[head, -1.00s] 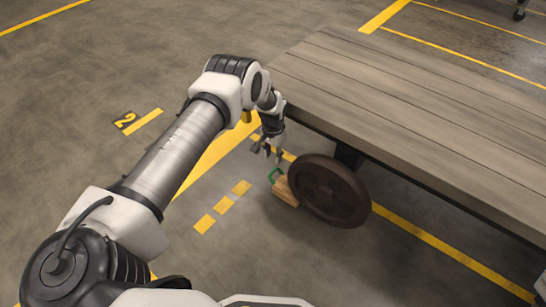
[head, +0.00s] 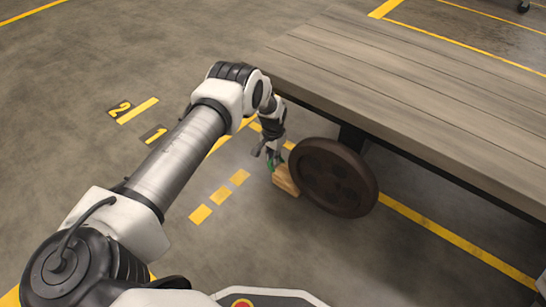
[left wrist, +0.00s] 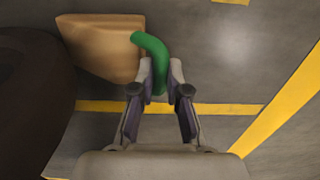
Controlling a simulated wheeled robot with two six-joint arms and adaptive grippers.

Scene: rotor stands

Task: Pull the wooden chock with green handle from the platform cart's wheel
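The wooden chock (head: 286,181) lies on the floor against the left side of the platform cart's dark wheel (head: 333,178). Its green handle (head: 271,165) is partly hidden by my left gripper (head: 269,156) in the head view. In the left wrist view, the chock (left wrist: 103,46) is beside the dark wheel (left wrist: 30,100), and the green handle (left wrist: 152,52) curves down between the fingertips of my left gripper (left wrist: 161,70). The fingers lean inward and appear shut on the handle, with little gap. My right gripper is not in view.
The cart's wooden deck (head: 400,95) overhangs the wheel and stands close to my left wrist. Yellow lines and dashes (head: 220,195) mark the grey floor. The floor left of the chock is clear.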

